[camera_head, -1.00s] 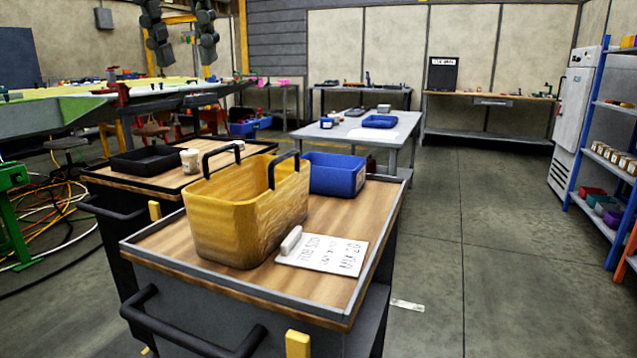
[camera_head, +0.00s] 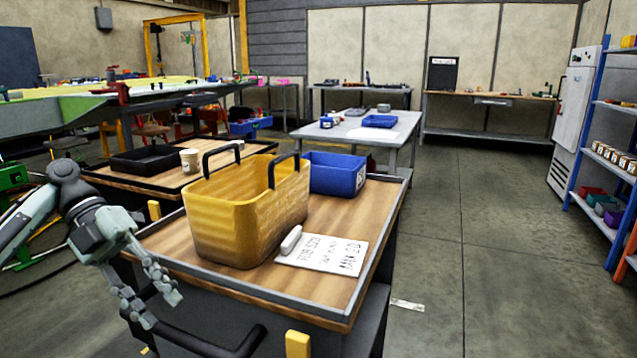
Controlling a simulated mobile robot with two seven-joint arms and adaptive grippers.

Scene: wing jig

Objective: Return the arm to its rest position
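My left arm comes in from the left edge. Its gripper (camera_head: 162,309) points down and to the right, in front of the near cart's (camera_head: 330,290) left front corner. Its two fingers are apart, with nothing seen between them. The black push handle of the cart lies close behind and below the fingers; whether they touch it I cannot tell. My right arm and gripper are not in view.
On the cart stand a yellow basket (camera_head: 238,222) with black handles, a blue bin (camera_head: 335,174) and a white sheet (camera_head: 325,254). A second cart with a black tray (camera_head: 147,160) and a cup (camera_head: 190,160) stands behind.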

